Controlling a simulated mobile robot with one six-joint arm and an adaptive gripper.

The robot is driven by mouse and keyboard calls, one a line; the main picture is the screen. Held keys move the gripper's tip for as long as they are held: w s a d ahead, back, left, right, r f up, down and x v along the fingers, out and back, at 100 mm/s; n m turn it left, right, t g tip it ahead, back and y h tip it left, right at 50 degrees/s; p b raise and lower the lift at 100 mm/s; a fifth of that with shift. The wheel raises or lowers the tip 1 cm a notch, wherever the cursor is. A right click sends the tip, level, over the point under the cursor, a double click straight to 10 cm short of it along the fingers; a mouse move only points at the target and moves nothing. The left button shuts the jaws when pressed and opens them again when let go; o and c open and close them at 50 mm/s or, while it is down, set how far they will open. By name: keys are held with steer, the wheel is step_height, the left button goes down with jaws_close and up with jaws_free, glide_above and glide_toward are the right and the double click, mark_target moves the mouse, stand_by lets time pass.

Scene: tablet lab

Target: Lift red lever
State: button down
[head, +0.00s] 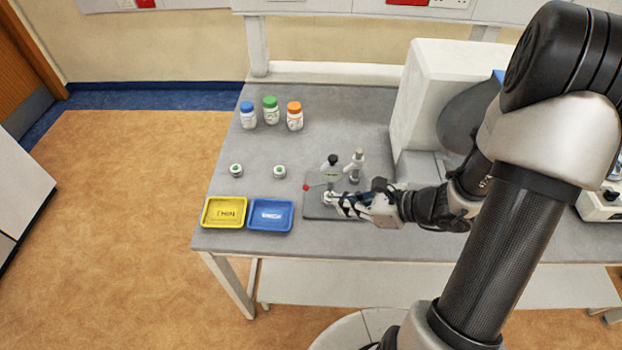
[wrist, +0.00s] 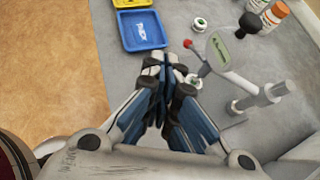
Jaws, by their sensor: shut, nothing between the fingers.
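The red lever shows as a small red ball tip (head: 306,187) at the left side of a gauge stand on a grey plate. In the wrist view the red ball (wrist: 187,43) sits on a thin rod beside the round gauge dial (wrist: 218,50). My gripper (head: 335,199) is low over the plate, in front of the gauge and to the right of the red ball. In the wrist view my gripper (wrist: 160,70) has its fingers together and empty, with the ball apart from them, up and to the right. A small white round piece (wrist: 193,80) lies beside the fingers.
A yellow tray (head: 224,227) and a blue tray (head: 287,230) lie left of the plate. Two small round pieces (head: 236,170) (head: 280,172) and three capped bottles (head: 270,110) stand behind them. A large white machine (head: 440,80) stands behind right. The bench between is clear.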

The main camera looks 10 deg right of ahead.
mark_target(315, 186)
steer(key=d+f+m, duration=0.1)
steer(key=d+f+m+h, duration=0.1)
steer(key=d+f+m+t, duration=0.1)
steer(key=f+m, duration=0.1)
steer(key=shift+s+d+f, duration=0.1)
steer(key=shift+s+d, duration=0.15)
steer(key=b+x, duration=0.2)
steer(key=x, duration=0.8)
steer(key=shift+f, duration=0.1)
steer(key=shift+w+a+r, duration=0.15)
steer(key=shift+w+a, duration=0.15)
steer(key=shift+w, duration=0.3)
steer(key=shift+w+a+r, duration=0.15)
steer(key=shift+w+a, duration=0.15)
steer(key=shift+w, duration=0.3)
steer(key=shift+w+a+r, duration=0.15)
steer(key=shift+w+a, duration=0.2)
steer(key=shift+w, duration=0.25)
